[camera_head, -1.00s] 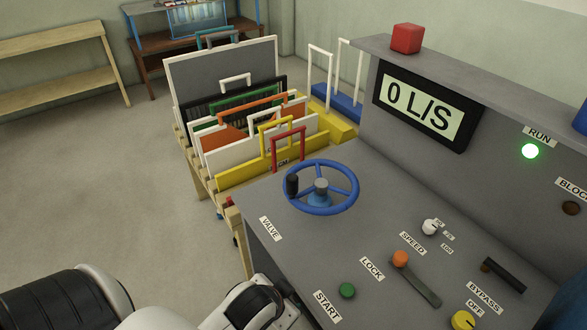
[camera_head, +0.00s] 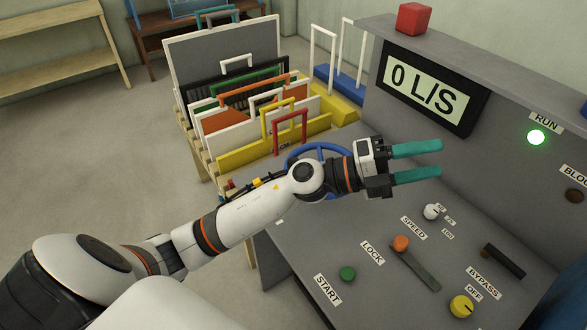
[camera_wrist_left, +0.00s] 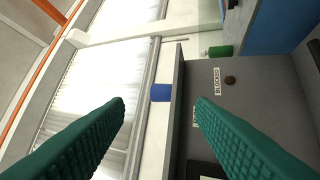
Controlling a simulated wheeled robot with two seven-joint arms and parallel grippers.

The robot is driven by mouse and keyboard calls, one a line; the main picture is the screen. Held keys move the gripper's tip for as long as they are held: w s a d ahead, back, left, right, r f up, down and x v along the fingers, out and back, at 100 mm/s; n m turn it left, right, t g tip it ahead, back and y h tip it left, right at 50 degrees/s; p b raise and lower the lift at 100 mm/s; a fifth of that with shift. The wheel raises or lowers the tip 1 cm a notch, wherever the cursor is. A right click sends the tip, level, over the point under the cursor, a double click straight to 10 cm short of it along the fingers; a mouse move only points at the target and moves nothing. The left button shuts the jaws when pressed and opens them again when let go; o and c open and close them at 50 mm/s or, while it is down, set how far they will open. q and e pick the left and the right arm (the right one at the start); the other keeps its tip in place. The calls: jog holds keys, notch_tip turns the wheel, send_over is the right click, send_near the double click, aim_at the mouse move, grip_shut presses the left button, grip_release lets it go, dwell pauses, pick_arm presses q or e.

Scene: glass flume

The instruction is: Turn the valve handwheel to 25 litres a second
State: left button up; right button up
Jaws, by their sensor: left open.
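The blue valve handwheel (camera_head: 318,150) lies on the grey console's sloping top in the head view, mostly hidden behind my left arm; its hub and dark knob do not show. The display (camera_head: 422,91) on the console's upright panel reads 0 L/S. My left gripper (camera_head: 441,159) is open and empty, its two teal fingers pointing right, above the console and to the right of the wheel. Both fingers also show spread apart in the left wrist view (camera_wrist_left: 160,108), pointing towards the panel and wall, with no wheel in sight. My right gripper is not in view.
The console carries a green START button (camera_head: 347,273), an orange-knobbed lock lever (camera_head: 401,243), a white speed knob (camera_head: 431,211), a bypass handle (camera_head: 504,261) and a yellow OFF knob (camera_head: 461,306). The RUN lamp (camera_head: 536,138) glows green. A rack of framed panels (camera_head: 222,75) stands behind the wheel.

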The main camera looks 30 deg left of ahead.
pick_arm(q)
notch_tip(320, 180, down, 4)
jog(key=m+g+y, duration=0.2)
jog(key=m+g, duration=0.5)
jog(key=g+y, duration=0.4)
jog(key=y, duration=1.3)
send_over(293, 160)
jog(key=f, duration=0.3)
jog(key=shift+d+f, duration=0.2)
jog(key=shift+f, duration=0.15)
jog(key=shift+a, duration=0.2)
notch_tip(293, 160, down, 11)
jog(key=p, duration=0.3)
jog(key=shift+p, duration=0.4)
jog(key=shift+f, duration=0.45)
